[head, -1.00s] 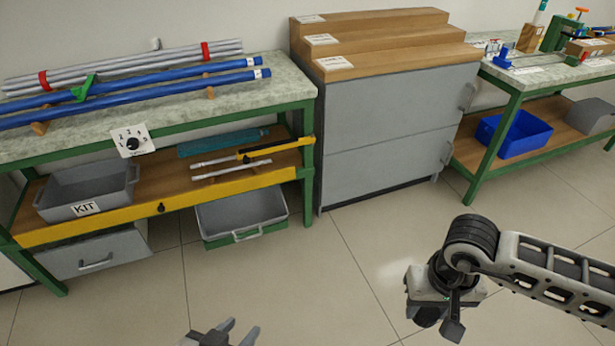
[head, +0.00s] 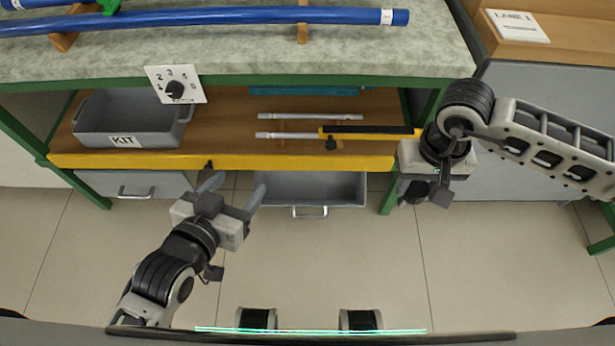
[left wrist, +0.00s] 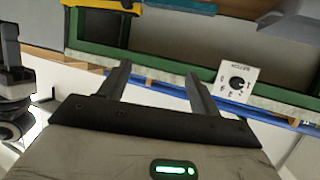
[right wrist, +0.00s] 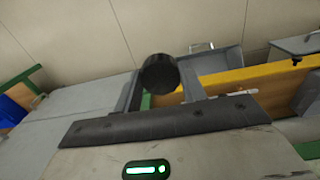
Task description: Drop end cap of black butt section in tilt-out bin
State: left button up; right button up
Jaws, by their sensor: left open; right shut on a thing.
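My right gripper (head: 412,188) is at the right end of the bench, just beyond the yellow shelf edge. It is shut on a round black piece, which looks like the end cap (right wrist: 159,74); its round face shows between the fingers in the right wrist view. A grey bin (head: 340,188) under the shelf is open at the front, left of my right gripper, and also shows in the right wrist view (right wrist: 222,62). A black piece with a yellow edge (head: 372,130) lies on the shelf. My left gripper (head: 236,187) is open and empty, in front of the bench.
A grey KIT tray (head: 88,132) and two pale rods (head: 310,117) are on the shelf. A closed grey drawer (head: 120,184) is below left. Blue rods (head: 220,18) lie on the bench top. A numbered dial (head: 174,85) hangs in front. A grey cabinet stands at right.

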pick_arm(q)
jog(key=w+d+m+t+h+b, duration=0.3)
jog(key=d+t+h+b, duration=0.15)
jog(key=b, duration=1.15)
jog(key=s+m+h+b, duration=0.2)
jog(key=h+b, duration=0.1)
jog(key=b, duration=0.2)
jog(key=s+d+m+h+b, duration=0.1)
jog(key=m+h+b, duration=0.1)
jog(key=b, duration=0.3)
jog(key=s+m+t+h+b, duration=0.1)
jog(key=s+m+h+b, duration=0.1)
jog(key=h+b, duration=0.2)
jog(key=shift+s+d+r+m+h+b, duration=0.2)
jog(key=shift+s+r+m+h+b, duration=0.1)
jog(key=shift+m+b, duration=0.15)
pick_arm(e)
notch_tip(320, 180, down, 22)
jog(key=w, duration=0.2)
jog(key=shift+w+r, duration=0.15)
jog(key=shift+w, duration=0.2)
pick_arm(q)
jog(key=shift+f, duration=0.1)
